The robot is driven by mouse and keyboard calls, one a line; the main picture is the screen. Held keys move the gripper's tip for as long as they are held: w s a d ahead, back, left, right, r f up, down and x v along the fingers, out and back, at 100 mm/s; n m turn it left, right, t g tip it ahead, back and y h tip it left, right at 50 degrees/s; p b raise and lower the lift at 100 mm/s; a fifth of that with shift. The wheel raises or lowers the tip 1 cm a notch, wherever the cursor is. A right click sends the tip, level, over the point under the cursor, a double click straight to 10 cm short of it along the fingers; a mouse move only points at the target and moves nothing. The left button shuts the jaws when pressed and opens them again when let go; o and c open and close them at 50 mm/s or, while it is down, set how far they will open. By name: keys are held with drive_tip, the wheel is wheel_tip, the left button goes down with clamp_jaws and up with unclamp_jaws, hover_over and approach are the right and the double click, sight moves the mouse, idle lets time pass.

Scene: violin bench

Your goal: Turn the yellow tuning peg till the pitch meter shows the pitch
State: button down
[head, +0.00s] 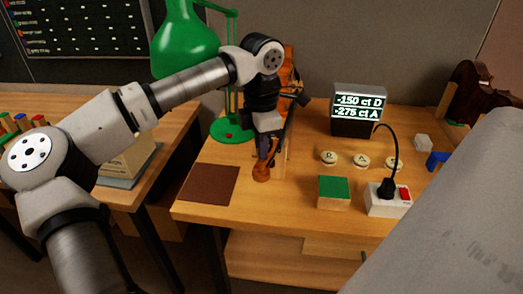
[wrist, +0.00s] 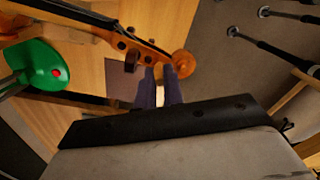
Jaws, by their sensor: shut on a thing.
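The violin (head: 261,173) hangs scroll down at the bench's middle, its body mostly behind my arm. In the wrist view its scroll (wrist: 184,63) and pegbox lie just beyond my fingers. My gripper (wrist: 160,72) is shut on a tuning peg at the pegbox; the fingers hide its head, so I cannot tell its colour. Dark pegs (wrist: 131,60) stick out beside it. In the head view my gripper (head: 267,150) is right at the pegbox. The pitch meter (head: 358,107) is lit and reads -150 ct D and -275 ct A.
A green lamp (head: 232,130) stands left of the violin, close to my arm. A brown mat (head: 209,183) lies at the front left. To the right are round buttons (head: 361,160), a green-topped block (head: 333,190) and a power strip (head: 388,201) with a plugged-in cord.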

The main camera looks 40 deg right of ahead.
drive_tip(key=c, duration=1.5)
unclamp_jaws()
wheel_tip(320, 180, up, 14)
drive_tip(key=shift+f+b, duration=0.1)
drive_tip(key=shift+b, duration=0.8)
